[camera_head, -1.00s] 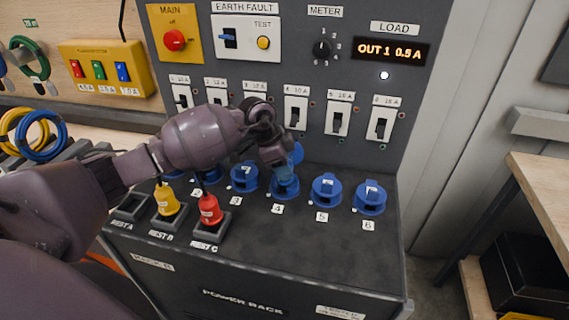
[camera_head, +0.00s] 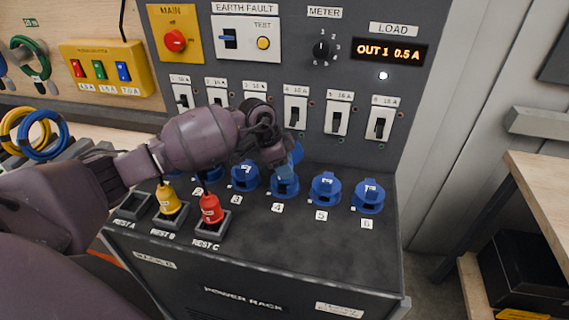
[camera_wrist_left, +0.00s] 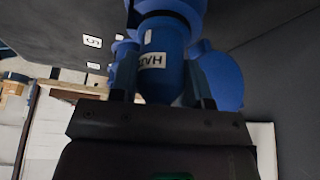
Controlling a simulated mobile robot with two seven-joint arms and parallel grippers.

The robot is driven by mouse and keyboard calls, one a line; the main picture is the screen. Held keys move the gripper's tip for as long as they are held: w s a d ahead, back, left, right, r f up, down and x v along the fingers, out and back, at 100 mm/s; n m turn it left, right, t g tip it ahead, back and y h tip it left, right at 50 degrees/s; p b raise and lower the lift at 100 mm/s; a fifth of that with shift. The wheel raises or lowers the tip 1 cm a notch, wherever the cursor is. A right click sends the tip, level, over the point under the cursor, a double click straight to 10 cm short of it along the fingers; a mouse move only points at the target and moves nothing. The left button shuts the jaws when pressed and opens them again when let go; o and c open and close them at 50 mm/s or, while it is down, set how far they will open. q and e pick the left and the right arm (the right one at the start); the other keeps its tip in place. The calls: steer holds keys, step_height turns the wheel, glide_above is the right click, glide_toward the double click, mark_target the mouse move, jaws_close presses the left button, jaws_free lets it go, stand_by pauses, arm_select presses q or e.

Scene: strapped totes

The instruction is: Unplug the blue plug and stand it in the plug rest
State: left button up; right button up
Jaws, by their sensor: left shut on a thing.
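The blue plug (camera_wrist_left: 152,62), with a white label, is between the fingers of my left gripper (camera_wrist_left: 162,85) in the left wrist view. Its far end meets a blue socket (camera_wrist_left: 172,6) at the top; I cannot tell how deep it sits. In the head view my left gripper (camera_head: 285,168) is at socket 4 (camera_head: 285,188) and hides most of the plug. A blue round lid (camera_wrist_left: 222,78) stands beside the plug. The plug rest marked REST A (camera_head: 133,206) is empty. My right gripper is not in view.
A yellow plug (camera_head: 168,200) stands in REST B and a red plug (camera_head: 211,208) in REST C. Socket 3 (camera_head: 245,176), socket 5 (camera_head: 325,188) and socket 6 (camera_head: 368,196) flank socket 4. The upright switch panel (camera_head: 360,80) rises close behind. The rack's front top is clear.

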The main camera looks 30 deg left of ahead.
arm_select(q)
steer(key=shift+n+p, duration=0.4)
steer(key=shift+p, duration=0.1)
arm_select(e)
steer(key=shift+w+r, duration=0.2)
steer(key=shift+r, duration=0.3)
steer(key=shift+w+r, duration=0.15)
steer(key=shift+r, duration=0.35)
arm_select(q)
steer(key=shift+p, duration=0.3)
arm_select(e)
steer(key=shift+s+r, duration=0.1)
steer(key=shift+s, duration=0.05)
arm_select(q)
steer(key=shift+n+p, duration=0.3)
steer(key=shift+n, duration=0.1)
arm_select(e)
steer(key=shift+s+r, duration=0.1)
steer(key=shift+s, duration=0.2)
arm_select(q)
steer(key=shift+y, duration=0.3)
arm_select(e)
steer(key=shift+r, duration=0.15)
arm_select(q)
steer(key=shift+n+p, duration=0.3)
steer(key=shift+p, duration=0.05)
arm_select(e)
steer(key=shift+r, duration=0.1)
